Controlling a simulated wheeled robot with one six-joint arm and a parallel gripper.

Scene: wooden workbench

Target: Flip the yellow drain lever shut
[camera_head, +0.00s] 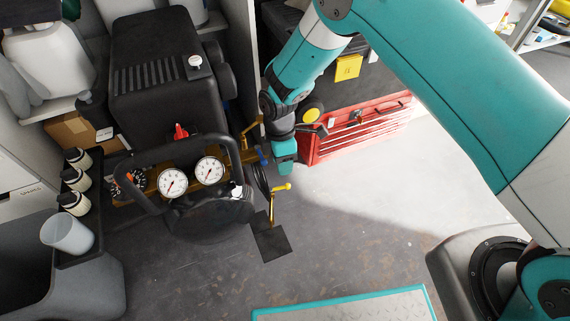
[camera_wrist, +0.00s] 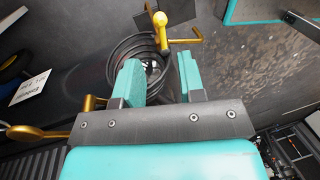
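The lever lies beyond the fingertips. The valve under the lever is partly hidden.
The black compressor (camera_head: 170,75) with two white gauges and a bent black handle bar (camera_head: 150,157) stands left of my gripper. A coiled black hose (camera_wrist: 135,48) lies beyond the fingers. A red tool chest (camera_head: 350,130) is behind right.

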